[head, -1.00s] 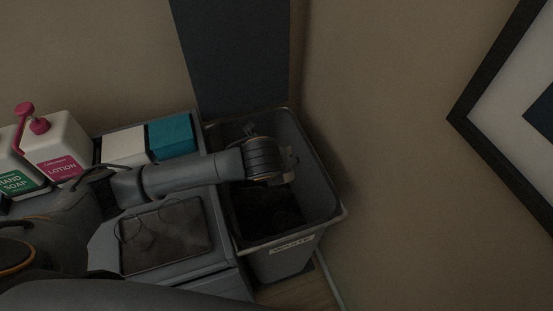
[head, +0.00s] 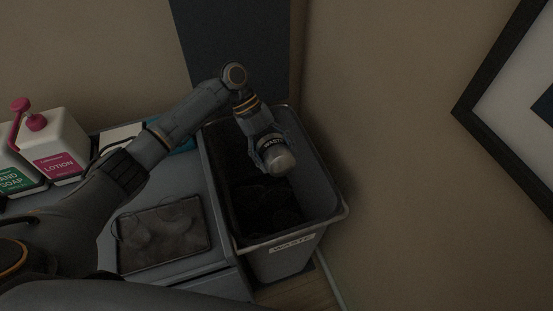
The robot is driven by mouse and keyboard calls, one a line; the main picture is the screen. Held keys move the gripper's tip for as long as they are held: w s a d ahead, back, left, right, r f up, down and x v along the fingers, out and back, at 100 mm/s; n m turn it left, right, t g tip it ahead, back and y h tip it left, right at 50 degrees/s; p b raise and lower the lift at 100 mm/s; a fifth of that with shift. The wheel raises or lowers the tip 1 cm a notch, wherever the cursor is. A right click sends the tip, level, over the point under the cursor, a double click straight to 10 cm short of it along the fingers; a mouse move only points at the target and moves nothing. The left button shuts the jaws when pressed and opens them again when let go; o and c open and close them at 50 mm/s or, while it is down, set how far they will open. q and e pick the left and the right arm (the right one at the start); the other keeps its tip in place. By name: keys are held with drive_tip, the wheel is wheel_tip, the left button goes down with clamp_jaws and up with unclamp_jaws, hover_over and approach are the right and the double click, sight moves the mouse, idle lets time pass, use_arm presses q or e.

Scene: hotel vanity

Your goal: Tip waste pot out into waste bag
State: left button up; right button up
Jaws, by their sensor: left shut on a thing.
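My right gripper is not in view.
A pink-pump lotion bottle (head: 58,150) and a hand soap bottle (head: 18,170) stand on the counter at left. A teal box (head: 184,146) is mostly hidden behind my arm. A dark tray (head: 165,237) lies left of the bin. Walls close in behind and right.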

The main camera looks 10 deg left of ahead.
use_arm(q)
drive_tip(key=shift+r+g+h+b, duration=0.2)
drive_tip(key=shift+g+h+b, duration=0.55)
drive_tip(key=shift+b, duration=0.25)
drive_tip(key=g+h+b, duration=0.1)
drive_tip(key=b, duration=0.1)
drive_tip(key=f+n+g+h+b, duration=0.1)
drive_tip(key=b, duration=0.2)
drive_tip(key=shift+s+d+g, duration=0.15)
drive_tip(key=shift+s+g, duration=0.05)
drive_tip(key=shift+g, duration=0.05)
drive_tip(key=shift+s+f+g+h+b, duration=0.1)
drive_tip(key=shift+f+g+h+b, duration=0.2)
drive_tip(key=shift+g+h+b, duration=0.6)
drive_tip(key=shift+d+n, duration=0.1)
drive_tip(key=shift+n, duration=0.2)
idle(0.5)
wheel_tip(320, 180, up, 3)
drive_tip(key=shift+f, duration=0.15)
wheel_tip(320, 180, down, 3)
drive_tip(key=b, duration=0.4)
drive_tip(key=shift+r, duration=0.2)
drive_tip(key=shift+s, duration=0.1)
